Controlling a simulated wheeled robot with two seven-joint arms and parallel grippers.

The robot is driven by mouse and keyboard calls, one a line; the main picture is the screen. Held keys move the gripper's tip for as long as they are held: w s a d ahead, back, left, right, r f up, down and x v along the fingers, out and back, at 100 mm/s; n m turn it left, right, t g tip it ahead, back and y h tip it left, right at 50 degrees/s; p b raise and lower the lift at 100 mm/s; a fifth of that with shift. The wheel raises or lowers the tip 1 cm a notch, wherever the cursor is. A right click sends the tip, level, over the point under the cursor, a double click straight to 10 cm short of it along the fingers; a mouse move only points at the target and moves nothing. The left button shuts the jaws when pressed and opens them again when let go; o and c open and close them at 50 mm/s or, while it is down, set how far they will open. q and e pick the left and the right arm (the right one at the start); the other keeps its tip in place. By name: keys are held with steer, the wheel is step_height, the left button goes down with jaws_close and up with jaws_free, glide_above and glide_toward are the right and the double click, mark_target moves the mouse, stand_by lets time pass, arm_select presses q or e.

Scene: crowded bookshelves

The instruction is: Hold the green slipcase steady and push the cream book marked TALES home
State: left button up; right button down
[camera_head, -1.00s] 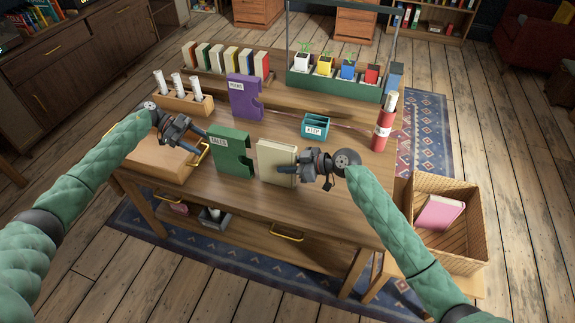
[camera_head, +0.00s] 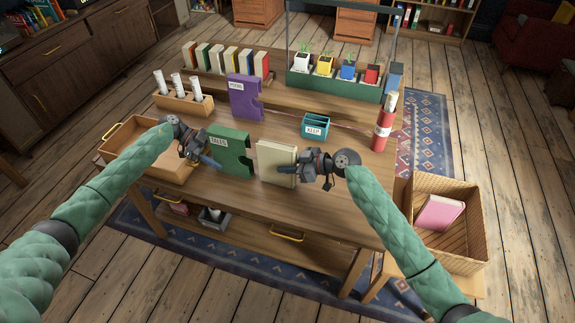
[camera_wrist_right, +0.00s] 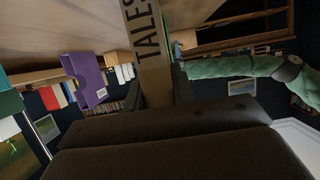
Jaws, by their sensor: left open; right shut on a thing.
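The green slipcase (camera_head: 234,158) with a TALES label stands upright on the table in the head view. The cream book (camera_head: 276,160) stands just right of it, with a narrow gap between them. Its TALES spine (camera_wrist_right: 149,50) shows in the right wrist view. My right gripper (camera_head: 287,169) is shut on the cream book from its right side. My left gripper (camera_head: 214,163) is open at the left side of the slipcase. One finger reaches across the slipcase's lower left; whether it touches is unclear.
A purple slipcase (camera_head: 243,97) stands behind. A teal box (camera_head: 315,125) and a red cylinder (camera_head: 384,122) are to the right. A wooden tray (camera_head: 150,165) lies left, beneath my left arm. The table front (camera_head: 275,205) is clear.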

arm_select(q)
steer(key=shift+s+d+f, duration=0.15)
steer(key=shift+d+f, duration=0.15)
steer(key=shift+d, duration=0.2)
stand_by(0.4)
steer(key=c, duration=0.8)
stand_by(0.5)
